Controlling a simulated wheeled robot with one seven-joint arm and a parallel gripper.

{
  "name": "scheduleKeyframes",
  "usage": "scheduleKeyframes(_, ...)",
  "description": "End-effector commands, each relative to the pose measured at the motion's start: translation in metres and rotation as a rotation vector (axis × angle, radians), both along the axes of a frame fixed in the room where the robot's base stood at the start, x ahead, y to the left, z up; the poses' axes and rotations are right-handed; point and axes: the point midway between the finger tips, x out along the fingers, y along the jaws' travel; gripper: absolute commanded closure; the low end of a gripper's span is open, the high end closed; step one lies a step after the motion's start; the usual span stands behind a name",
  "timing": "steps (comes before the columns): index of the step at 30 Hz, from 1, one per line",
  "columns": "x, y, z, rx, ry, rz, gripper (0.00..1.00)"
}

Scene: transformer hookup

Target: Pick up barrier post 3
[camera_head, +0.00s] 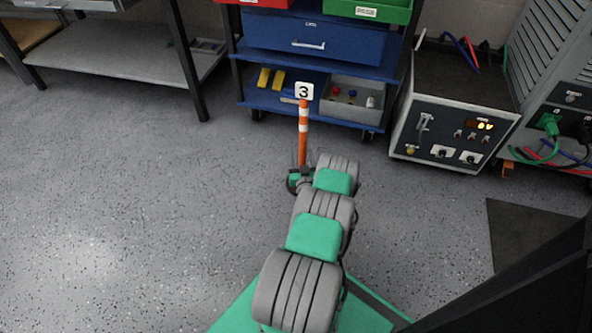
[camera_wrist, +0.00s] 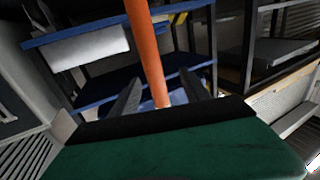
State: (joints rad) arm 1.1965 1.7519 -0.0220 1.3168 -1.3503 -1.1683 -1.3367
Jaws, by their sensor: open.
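Barrier post 3 (camera_head: 303,130) is an orange and white striped post, upright, with a white plate marked "3" on top. It stands in front of the blue cart, and its foot is hidden behind my arm. My gripper (camera_head: 302,171) is low at the post, partly hidden by my own wrist. In the wrist view my gripper (camera_wrist: 160,78) is open, with one dark finger on each side of the orange post (camera_wrist: 148,48). Gaps show between the post and both fingers. How deep the post sits between them is hard to tell.
The blue cart (camera_head: 312,45) with bins stands behind the post. A grey power unit (camera_head: 452,125) with a lit display stands to the right, with cables near it. A grey shelf table (camera_head: 115,55) is at back left. The speckled floor (camera_head: 130,200) at left is clear.

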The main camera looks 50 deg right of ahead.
Motion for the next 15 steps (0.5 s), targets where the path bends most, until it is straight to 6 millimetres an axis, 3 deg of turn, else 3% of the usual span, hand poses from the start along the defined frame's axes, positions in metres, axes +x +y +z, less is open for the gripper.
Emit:
scheduleKeyframes(1, -0.011, -0.002, -0.007, 0.003, -0.002, -0.031, 0.45)
scheduleKeyframes(3, -0.013, -0.007, -0.013, 0.002, -0.004, -0.050, 0.45)
scheduleKeyframes(15, 0.027, -0.037, -0.027, 0.000, -0.003, -0.040, 0.45)
